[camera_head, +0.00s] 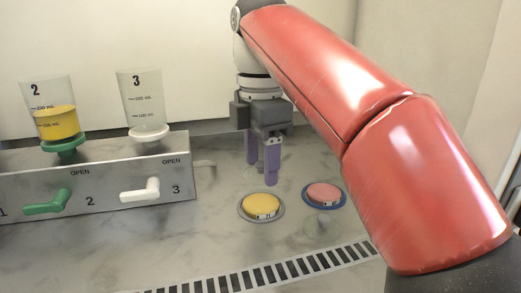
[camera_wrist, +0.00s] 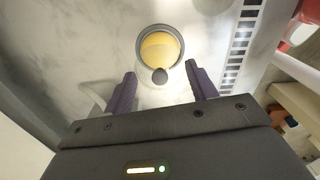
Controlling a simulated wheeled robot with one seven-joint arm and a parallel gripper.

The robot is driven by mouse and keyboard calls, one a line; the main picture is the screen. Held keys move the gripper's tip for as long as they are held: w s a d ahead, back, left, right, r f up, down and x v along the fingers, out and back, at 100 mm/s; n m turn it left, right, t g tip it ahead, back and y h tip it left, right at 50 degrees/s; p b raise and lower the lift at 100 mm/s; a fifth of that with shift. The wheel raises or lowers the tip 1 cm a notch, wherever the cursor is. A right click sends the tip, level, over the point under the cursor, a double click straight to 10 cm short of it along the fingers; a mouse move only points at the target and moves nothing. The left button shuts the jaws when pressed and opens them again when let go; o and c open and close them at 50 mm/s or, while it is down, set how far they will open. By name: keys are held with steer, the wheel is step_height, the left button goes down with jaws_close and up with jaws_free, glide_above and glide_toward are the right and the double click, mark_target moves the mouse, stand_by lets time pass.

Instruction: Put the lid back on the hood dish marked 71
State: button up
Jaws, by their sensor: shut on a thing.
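The yellow dish (camera_head: 261,205) sits open on the counter in a grey ring; its small front label seems to read 71. It also shows in the wrist view (camera_wrist: 160,45), just beyond my fingertips. My gripper (camera_head: 262,170) points down above the counter, behind the yellow dish in the head view. In the wrist view my fingers (camera_wrist: 160,76) stand wide apart, shut on a clear lid whose outline is faint. The lid's dark round knob (camera_wrist: 159,76) shows between the fingertips and overlaps the dish's near edge in that view.
A pink dish (camera_head: 324,194) in a blue ring stands right of the yellow one, with a faint clear disc (camera_head: 321,223) in front. A dispenser panel (camera_head: 95,180) with levers stands left. A slotted grille (camera_head: 290,270) runs along the front. My arm covers the right side.

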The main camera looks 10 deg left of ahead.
steer(key=shift+f+b, duration=0.85)
steer(key=shift+f, duration=1.45)
steer(key=shift+p, duration=0.55)
steer(key=shift+f+p, duration=0.15)
steer(key=shift+p, duration=0.15)
stand_by(0.9)
steer(key=o, duration=1.4)
steer(key=c, duration=1.5)
steer(key=shift+c, duration=0.2)
